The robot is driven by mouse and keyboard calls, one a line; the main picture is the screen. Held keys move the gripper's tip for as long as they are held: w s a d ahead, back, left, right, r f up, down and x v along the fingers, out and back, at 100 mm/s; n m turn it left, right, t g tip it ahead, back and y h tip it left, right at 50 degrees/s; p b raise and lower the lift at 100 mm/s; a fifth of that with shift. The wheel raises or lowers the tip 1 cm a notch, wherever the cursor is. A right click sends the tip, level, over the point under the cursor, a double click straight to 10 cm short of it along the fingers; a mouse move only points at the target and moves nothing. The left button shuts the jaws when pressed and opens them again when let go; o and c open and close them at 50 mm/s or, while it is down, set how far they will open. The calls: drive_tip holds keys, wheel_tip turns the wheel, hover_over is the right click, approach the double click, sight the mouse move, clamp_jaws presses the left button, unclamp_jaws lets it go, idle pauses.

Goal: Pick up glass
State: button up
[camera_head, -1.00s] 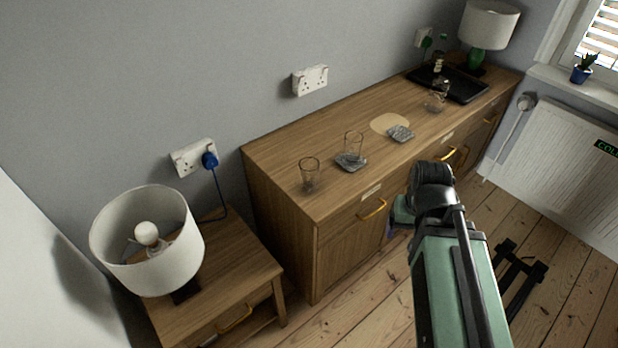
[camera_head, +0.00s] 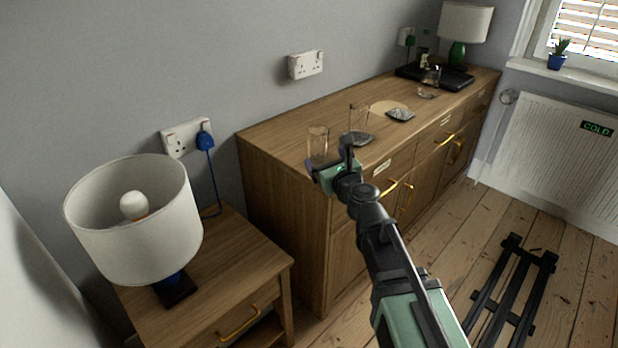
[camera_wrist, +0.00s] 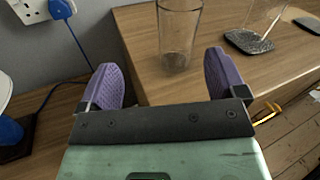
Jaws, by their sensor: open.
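A clear drinking glass (camera_head: 317,144) stands upright near the left front corner of the wooden sideboard. In the wrist view this glass (camera_wrist: 178,38) stands just beyond my fingers, roughly midway between them, with its top cut off by the frame. My gripper (camera_wrist: 164,80) is open, with its two purple finger pads spread apart and nothing between them. In the head view my gripper (camera_head: 326,172) is at the sideboard's front edge, hiding the glass's base. A second glass (camera_head: 358,118) stands on a dark coaster (camera_head: 361,139) to the right; it also shows in the wrist view (camera_wrist: 262,15).
A bedside table (camera_head: 225,262) with a white-shaded lamp (camera_head: 140,215) stands at left.

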sight(322, 142)
drive_tip(key=m, duration=0.1)
drive_tip(key=w+d+m+h, duration=0.1)
drive_tip(key=shift+d+r+m+t, duration=0.2)
drive_tip(key=shift+m+t, duration=0.1)
drive_tip(key=shift+m, duration=0.1)
drive_tip(key=x, duration=1.1)
drive_tip(key=shift+w+d+f, duration=0.1)
drive_tip(key=shift+f, duration=0.2)
drive_tip(key=shift+c, duration=0.5)
drive_tip(key=c, duration=1.1)
drive_tip(key=shift+o, duration=0.2)
drive_tip(key=shift+r, duration=0.1)
